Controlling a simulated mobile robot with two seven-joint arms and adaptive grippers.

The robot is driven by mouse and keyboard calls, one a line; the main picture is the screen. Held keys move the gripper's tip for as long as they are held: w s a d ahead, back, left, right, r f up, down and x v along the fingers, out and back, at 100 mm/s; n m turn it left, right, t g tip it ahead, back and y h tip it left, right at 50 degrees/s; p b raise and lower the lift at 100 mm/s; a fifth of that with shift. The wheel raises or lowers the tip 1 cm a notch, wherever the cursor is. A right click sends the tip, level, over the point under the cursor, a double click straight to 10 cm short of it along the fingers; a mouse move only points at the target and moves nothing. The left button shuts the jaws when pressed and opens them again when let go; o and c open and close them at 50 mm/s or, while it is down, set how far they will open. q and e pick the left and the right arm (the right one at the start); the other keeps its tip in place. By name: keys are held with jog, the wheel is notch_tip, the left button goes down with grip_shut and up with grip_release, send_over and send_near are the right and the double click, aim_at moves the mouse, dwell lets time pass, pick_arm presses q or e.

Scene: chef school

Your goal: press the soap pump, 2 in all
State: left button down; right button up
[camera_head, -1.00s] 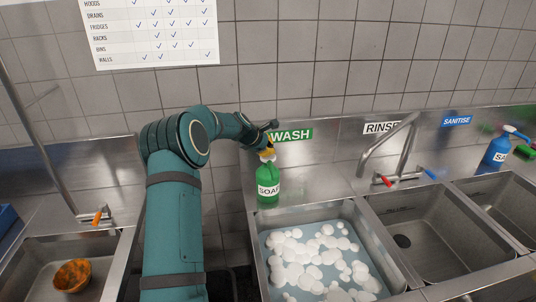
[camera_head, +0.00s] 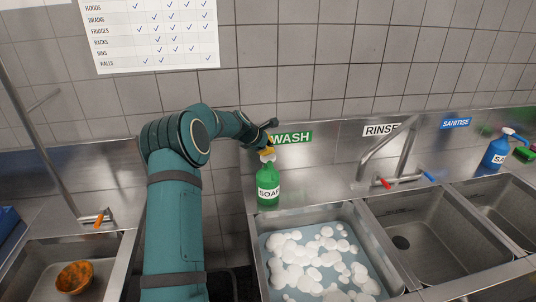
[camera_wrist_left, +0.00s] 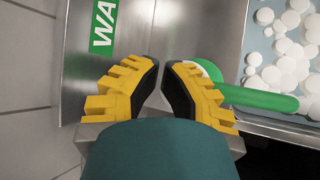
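The green soap bottle (camera_head: 268,187), labelled SOAP, stands upright on the steel ledge behind the left corner of the foamy wash sink. Its white pump top (camera_head: 268,157) is partly covered by my left gripper (camera_head: 268,150), which points down right over it. In the left wrist view the yellow fingers of my left gripper (camera_wrist_left: 161,66) are close together with nothing seen between them. The green bottle (camera_wrist_left: 258,98) lies just beyond the right finger, which hides part of its white top. I cannot tell whether the fingers touch the pump. My right gripper is not in view.
The wash sink (camera_head: 263,250) holds white foam. A tap (camera_head: 388,150) and an empty rinse sink (camera_head: 440,235) are to its right. A blue bottle (camera_head: 497,152) stands far right. An orange bowl (camera_head: 75,277) sits in the left sink. The tiled wall is close behind.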

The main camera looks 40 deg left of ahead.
pick_arm(q)
jog(key=shift+r, duration=0.35)
notch_tip(320, 180, up, 3)
jog(key=p, duration=0.2)
jog(key=shift+r+p, duration=0.1)
jog(key=shift+p, duration=0.2)
jog(key=shift+r+p, duration=0.4)
jog(key=shift+r, duration=0.55)
jog(key=c, duration=1.7)
grip_release()
grip_shut()
